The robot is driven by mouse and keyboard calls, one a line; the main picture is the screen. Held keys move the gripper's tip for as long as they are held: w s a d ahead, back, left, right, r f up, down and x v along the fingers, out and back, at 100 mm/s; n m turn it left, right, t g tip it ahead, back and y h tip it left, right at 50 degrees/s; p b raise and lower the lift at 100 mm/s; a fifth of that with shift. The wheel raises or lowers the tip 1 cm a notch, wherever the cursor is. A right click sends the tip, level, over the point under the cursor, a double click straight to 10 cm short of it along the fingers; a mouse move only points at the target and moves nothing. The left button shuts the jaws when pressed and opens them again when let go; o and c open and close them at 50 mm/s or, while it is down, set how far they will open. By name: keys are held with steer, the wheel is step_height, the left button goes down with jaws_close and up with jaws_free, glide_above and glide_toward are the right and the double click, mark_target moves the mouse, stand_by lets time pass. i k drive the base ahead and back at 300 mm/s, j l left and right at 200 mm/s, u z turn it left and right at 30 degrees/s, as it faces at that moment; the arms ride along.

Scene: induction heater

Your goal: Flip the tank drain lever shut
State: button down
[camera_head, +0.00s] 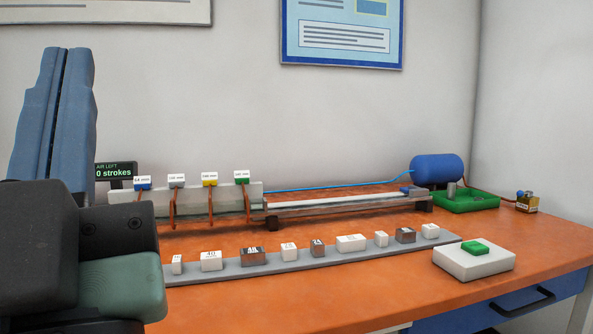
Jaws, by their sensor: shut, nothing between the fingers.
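The tank is a blue cylinder (437,168) lying at the far right end of the bench, behind a green tray. To its right, near the wall, stands a small brass-coloured block (527,206) with a blue knob (520,193) on top. A thin dark red hose runs to this block from the green tray. The block with its knob may be the drain valve and lever, but it is too small to tell which way a lever points. Parts of my arm fill the left edge.
A grey strip (205,276) with several small blocks crosses the front of the orange bench (370,292). Behind it run a long rail (340,204) and several labelled switches. A white box with a green button (475,248) stands front right. The green tray (480,203) holds a grey cylinder.

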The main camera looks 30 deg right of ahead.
mark_target(528, 193)
steer(key=l+z, duration=0.1)
steer(key=z, duration=1.4)
steer(key=i+l+z, duration=0.2)
steer(key=i, duration=0.2)
steer(key=i+z, duration=0.15)
steer(key=i, duration=0.25)
